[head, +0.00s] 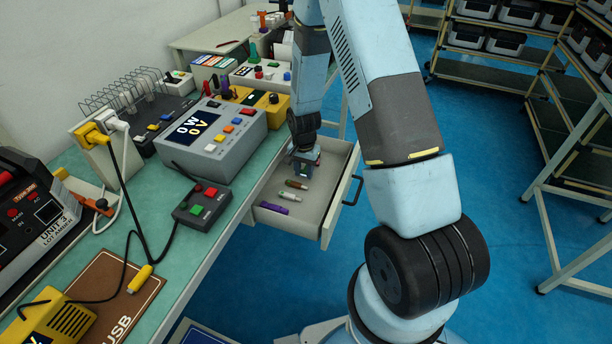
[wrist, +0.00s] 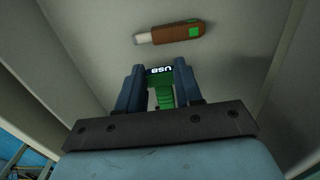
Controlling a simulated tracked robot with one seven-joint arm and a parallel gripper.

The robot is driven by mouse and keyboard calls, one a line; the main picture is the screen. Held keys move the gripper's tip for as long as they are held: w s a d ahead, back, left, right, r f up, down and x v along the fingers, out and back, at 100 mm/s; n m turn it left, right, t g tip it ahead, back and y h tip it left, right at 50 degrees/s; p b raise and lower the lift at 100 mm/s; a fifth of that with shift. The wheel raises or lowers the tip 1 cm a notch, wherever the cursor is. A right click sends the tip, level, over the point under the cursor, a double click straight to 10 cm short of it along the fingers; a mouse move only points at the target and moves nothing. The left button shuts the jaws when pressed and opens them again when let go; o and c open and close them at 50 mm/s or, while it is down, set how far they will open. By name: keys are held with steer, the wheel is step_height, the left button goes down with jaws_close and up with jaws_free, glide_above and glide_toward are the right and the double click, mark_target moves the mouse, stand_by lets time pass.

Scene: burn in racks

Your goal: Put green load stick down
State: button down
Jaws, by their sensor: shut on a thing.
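My gripper (head: 304,166) is low inside the open drawer (head: 318,207) under the bench. In the wrist view, my gripper (wrist: 158,82) is shut on the green load stick (wrist: 164,97), whose end carries a dark "USB" label between the fingertips. In the head view the gripper mostly hides this stick. I cannot tell whether it touches the drawer floor. A brown stick with a green square (wrist: 172,33) lies just beyond the fingertips; it also shows in the head view (head: 297,184).
A white stick (head: 289,197) and a purple stick (head: 273,208) lie nearer the drawer front. Drawer walls stand close around my gripper. The bench above holds a grey meter (head: 215,140) and a button box (head: 202,206). Blue floor lies open to the right.

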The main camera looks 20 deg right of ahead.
steer(key=shift+f, duration=1.25)
steer(key=shift+f, duration=0.1)
steer(key=c, duration=0.8)
jaws_free()
steer(key=shift+o, duration=0.2)
